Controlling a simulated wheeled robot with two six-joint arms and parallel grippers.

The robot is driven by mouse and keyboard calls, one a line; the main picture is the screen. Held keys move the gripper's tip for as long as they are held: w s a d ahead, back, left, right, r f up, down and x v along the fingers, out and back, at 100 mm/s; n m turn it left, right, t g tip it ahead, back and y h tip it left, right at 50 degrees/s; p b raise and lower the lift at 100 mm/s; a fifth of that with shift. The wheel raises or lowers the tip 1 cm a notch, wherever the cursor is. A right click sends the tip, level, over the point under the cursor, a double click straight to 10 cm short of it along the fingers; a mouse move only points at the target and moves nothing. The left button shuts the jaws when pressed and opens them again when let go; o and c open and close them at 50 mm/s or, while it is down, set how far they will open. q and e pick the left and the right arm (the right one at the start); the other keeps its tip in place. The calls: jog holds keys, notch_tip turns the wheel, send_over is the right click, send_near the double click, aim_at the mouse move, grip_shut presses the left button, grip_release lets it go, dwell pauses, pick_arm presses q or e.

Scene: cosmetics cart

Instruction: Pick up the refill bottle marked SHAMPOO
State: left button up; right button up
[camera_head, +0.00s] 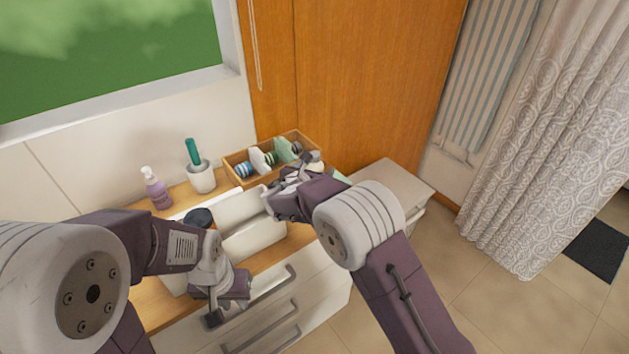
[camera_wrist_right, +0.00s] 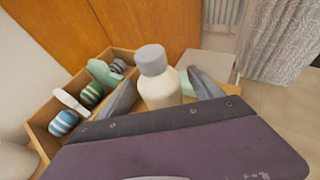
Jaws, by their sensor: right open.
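A cream bottle with a grey cap (camera_wrist_right: 160,84) stands upright in the right wrist view; no marking on it can be read, and its lower part is hidden by my wrist. My right gripper (camera_wrist_right: 163,97) is open, with one finger on each side of the bottle; I cannot tell whether they touch it. In the head view my right gripper (camera_head: 306,166) is at the front right of the wooden box, and the bottle is hard to make out there. My left gripper (camera_head: 214,316) is low at the drawer fronts, its fingers mostly hidden.
The wooden box (camera_head: 234,173) holds striped rolls and a brush. A white bin (camera_head: 256,240) stands in front of it, with a dark round lid (camera_head: 198,217) to its left. A purple pump bottle (camera_head: 157,190) and a white cup (camera_head: 202,180) stand along the wall.

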jog(key=shift+w, duration=0.15)
jog(key=shift+c, duration=1.2)
grip_shut()
jog(key=shift+r, duration=0.1)
